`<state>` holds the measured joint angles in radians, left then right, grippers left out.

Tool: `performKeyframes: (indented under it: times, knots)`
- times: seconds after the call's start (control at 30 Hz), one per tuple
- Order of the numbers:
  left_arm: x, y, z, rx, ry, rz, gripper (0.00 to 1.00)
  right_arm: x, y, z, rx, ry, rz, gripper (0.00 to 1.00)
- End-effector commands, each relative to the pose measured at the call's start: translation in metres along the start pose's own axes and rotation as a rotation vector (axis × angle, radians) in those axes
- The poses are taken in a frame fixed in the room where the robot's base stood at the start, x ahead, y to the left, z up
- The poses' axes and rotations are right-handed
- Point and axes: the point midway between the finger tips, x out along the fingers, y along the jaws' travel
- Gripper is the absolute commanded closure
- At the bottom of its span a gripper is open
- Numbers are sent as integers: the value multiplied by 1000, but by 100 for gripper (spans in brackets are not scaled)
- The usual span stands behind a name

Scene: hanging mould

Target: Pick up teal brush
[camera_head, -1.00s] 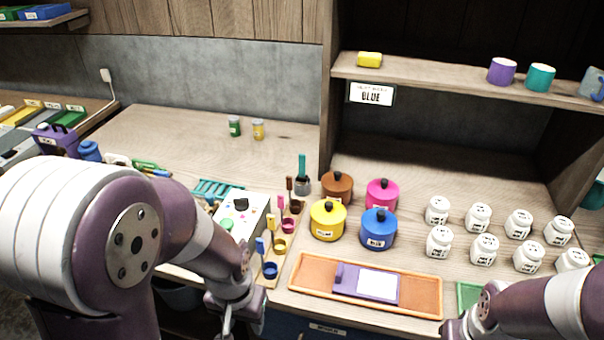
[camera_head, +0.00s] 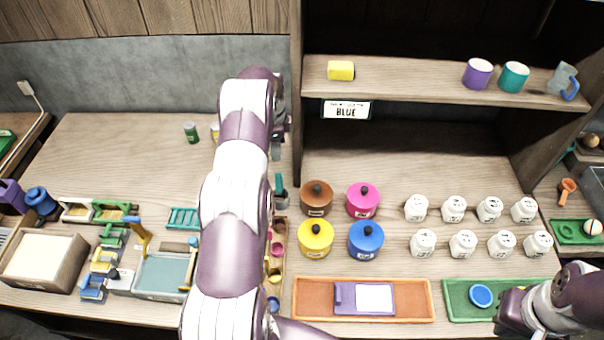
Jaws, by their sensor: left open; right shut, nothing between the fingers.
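The teal brush (camera_head: 279,183) stands upright with its handle up in a small grey holder (camera_head: 281,200) at the back end of the wooden brush rack (camera_head: 283,232), just right of my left arm. My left gripper (camera_head: 277,149) is above and slightly behind the brush handle, pointing down. It is open, and its fingers look clear of the handle. My arm hides much of the rack and its other brushes. My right gripper (camera_head: 517,327) is shut and empty at the lower right, by the green tray (camera_head: 462,307).
Brown (camera_head: 316,199), pink (camera_head: 363,200), yellow (camera_head: 316,238) and blue (camera_head: 366,238) lidded pots stand close right of the rack. A shelf post (camera_head: 296,120) rises just right of my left gripper. Several white jars (camera_head: 454,208) stand further right. The back left counter is mostly clear.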

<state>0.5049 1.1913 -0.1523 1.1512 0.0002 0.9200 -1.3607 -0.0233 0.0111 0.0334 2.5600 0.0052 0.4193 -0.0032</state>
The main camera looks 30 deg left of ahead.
Motion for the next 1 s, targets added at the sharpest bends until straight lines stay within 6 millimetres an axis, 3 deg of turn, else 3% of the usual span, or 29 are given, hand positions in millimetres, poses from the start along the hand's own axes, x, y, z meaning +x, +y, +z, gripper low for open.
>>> performKeyframes:
  times: [0.27, 0.5, 0.6, 0.67, 0.8, 1.0]
  knots:
    - [6, 6, 1, 211, -4, 33, 53, 9, 0, 1, 0, 0, 0, 100]
    - [63, 8, 1, 214, -4, 32, 53, 65, 0, 8, 0, 0, 0, 100]
    - [77, 8, 1, 213, -3, 31, 53, 79, 0, 10, 0, 0, 0, 100]
    - [81, 8, 1, 213, -4, 33, 53, 76, 0, 9, 0, 0, 0, 100]
    - [97, 11, 0, 212, -4, 37, 53, 52, 0, 6, 0, 1, 0, 100]
    - [123, 10, 0, 212, -3, 31, 53, 50, 0, 6, 0, 1, 0, 100]
